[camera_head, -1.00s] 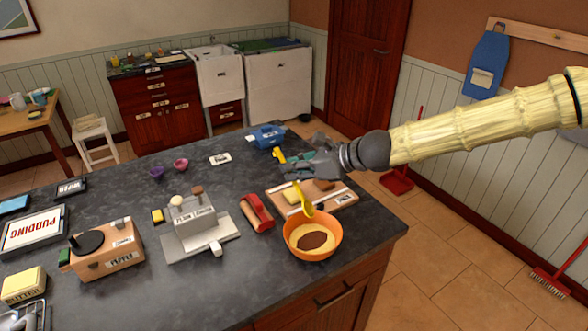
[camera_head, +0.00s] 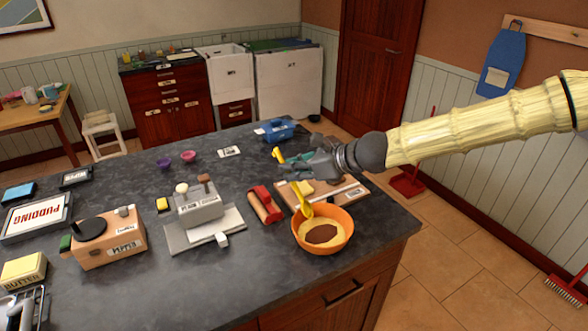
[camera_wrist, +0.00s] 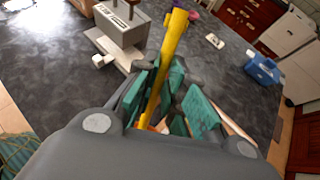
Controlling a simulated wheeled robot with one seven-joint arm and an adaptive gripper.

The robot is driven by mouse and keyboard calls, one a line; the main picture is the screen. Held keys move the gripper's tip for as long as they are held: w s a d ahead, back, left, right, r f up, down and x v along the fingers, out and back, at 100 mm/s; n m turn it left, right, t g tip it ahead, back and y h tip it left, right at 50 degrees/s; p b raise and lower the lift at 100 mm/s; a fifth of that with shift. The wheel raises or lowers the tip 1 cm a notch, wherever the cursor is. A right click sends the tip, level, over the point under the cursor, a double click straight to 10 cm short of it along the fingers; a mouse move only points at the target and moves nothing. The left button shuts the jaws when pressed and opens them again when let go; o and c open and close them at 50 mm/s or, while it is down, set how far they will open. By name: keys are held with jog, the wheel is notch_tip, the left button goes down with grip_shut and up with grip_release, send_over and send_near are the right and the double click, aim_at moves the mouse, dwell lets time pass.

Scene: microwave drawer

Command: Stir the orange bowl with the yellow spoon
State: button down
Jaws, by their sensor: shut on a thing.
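The orange bowl (camera_head: 345,240) stands near the right front corner of the dark counter, with a pale mix and a brown patch inside. My gripper (camera_head: 290,168) is above and behind the bowl, its teal-padded fingers closed around the yellow spoon (camera_head: 306,207). The spoon's handle end sticks up above the fingers, and its lower end reaches into the left back part of the bowl. Whether its tip touches the mix is hard to tell. In the wrist view the spoon (camera_wrist: 173,50) runs between the fingers (camera_wrist: 155,95); the bowl is mostly hidden.
A cutting board (camera_head: 355,190) with food lies behind the bowl, under my gripper. A red-topped roller-like object (camera_head: 265,205) and a grey scale-like device (camera_head: 200,208) stand to its left. A blue container (camera_head: 275,129) is farther back. The counter edge is close on the right.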

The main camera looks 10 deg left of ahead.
aim_at(301, 194)
jog(key=shift+s+d+f+b, duration=0.2)
jog(key=shift+d+f+b, duration=0.45)
jog(key=shift+f, duration=0.45)
jog(key=shift+s+d+f+b, duration=0.2)
jog(key=shift+d+f+b, duration=0.3)
jog(key=shift+f+b, duration=0.45)
jog(key=shift+s+d+f+b, duration=0.2)
jog(key=shift+d+f+b, duration=0.35)
jog(key=shift+f, duration=0.65)
